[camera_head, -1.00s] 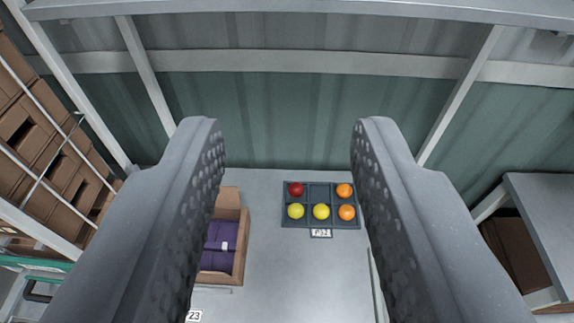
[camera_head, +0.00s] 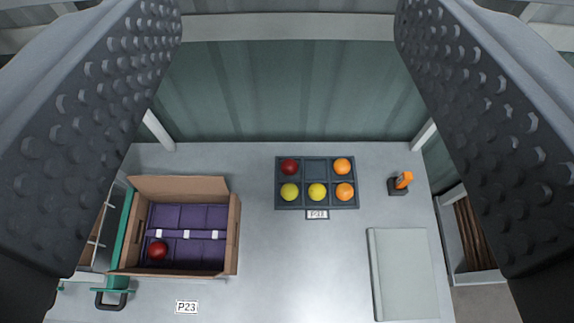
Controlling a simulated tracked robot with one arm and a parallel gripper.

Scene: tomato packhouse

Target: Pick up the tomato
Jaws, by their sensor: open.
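A dark grey tray (camera_head: 316,208) with several compartments lies on the light grey table (camera_head: 290,265). A red tomato (camera_head: 289,167) sits in its back left compartment. The back middle compartment is empty. Another red tomato (camera_head: 158,250) lies in a cardboard box (camera_head: 232,235) with purple lining, at its front left. My gripper (camera_head: 288,25) is open and empty, its fingers large at both sides, apart from everything.
An orange and black device (camera_head: 400,183) stands right of the tray. A pale flat mat (camera_head: 404,274) lies at the front right. A teal frame with a black handle (camera_head: 112,298) is beside the box. The table's middle is clear.

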